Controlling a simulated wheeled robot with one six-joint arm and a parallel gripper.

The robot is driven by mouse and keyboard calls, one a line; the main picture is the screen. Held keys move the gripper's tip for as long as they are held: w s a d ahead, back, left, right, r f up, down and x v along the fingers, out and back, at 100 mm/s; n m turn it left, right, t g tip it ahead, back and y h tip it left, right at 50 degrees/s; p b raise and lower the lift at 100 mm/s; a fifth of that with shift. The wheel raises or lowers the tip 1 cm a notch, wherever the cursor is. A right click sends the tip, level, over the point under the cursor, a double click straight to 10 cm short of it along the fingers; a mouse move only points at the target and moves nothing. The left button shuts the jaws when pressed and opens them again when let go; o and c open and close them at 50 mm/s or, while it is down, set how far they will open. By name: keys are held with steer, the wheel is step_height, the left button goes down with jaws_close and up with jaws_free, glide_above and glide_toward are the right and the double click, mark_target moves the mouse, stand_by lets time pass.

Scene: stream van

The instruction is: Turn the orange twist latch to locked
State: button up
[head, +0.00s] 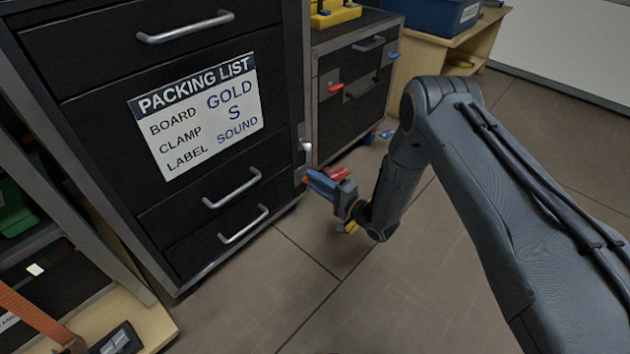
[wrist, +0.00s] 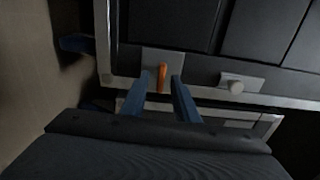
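The orange twist latch (wrist: 163,78) sits on a light plate on the dark cabinet's edge in the wrist view. Its handle runs nearly up and down in that picture. My gripper (wrist: 167,82) is open, with its two blue fingers on either side of the latch and small gaps showing. I cannot tell how deep the fingertips reach. In the head view my gripper (head: 318,181) is at the right side of the dark cabinet (head: 90,50), low down, and mostly hides the latch.
A pale knob on a plate (wrist: 237,86) is beside the latch; it also shows in the head view (head: 306,146). A packing list (head: 198,115) is on the drawer front. Floor (head: 300,290) is clear in front.

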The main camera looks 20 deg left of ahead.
steer(key=shift+d, duration=0.1)
steer(key=p+v, duration=0.2)
steer(key=v, duration=0.5)
steer(key=shift+d+p, duration=0.3)
steer(key=shift+p, duration=0.1)
steer(key=shift+s, duration=0.1)
